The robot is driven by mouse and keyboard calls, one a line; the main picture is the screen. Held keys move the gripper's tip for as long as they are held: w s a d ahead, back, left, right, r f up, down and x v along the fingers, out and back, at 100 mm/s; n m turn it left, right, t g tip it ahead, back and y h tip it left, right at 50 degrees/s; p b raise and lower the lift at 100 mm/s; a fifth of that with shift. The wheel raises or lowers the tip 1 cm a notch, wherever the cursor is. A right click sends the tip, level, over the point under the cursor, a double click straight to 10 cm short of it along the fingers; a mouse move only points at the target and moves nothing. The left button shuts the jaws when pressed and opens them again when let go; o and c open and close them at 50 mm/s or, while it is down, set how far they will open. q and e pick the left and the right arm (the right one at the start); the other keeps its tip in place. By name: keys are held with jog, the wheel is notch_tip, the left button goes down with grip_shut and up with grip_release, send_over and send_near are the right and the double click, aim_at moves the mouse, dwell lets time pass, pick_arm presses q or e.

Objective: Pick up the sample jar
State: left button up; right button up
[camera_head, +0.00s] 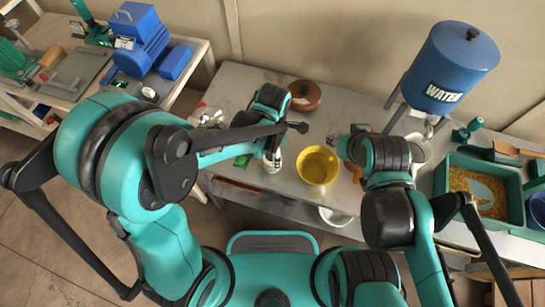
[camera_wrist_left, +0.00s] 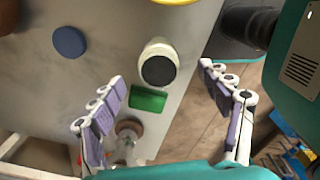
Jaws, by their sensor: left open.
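The sample jar, as I take it, is a small pale jar with a dark round top (camera_wrist_left: 158,62) near the edge of the grey table in the left wrist view. It also shows in the head view (camera_head: 271,163), partly covered by my left gripper. My left gripper (camera_wrist_left: 162,74) is open, with one finger on each side of the picture. The jar lies beyond and between the fingertips, and I see no contact. My right gripper (camera_head: 336,143) is over the table right of the jar, partly hidden by its own arm; its fingers are too small to read.
A green block (camera_wrist_left: 147,98) sits close by the jar. A yellow bowl (camera_head: 318,166) stands right of it, and a brown pot (camera_head: 304,96) is behind. A blue disc (camera_wrist_left: 69,41) lies on the table. A blue water tank (camera_head: 449,66) and green tray (camera_head: 483,166) are at right.

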pick_arm(q)
notch_tip(320, 180, down, 3)
jog(key=shift+f+b, duration=0.1)
jog(key=shift+b, duration=0.55)
notch_tip(320, 180, down, 5)
jog(key=shift+w+a+r+b, duration=0.1)
jog(key=shift+b, duration=1.1)
jog(key=shift+c, duration=1.2)
jog(key=c, duration=1.2)
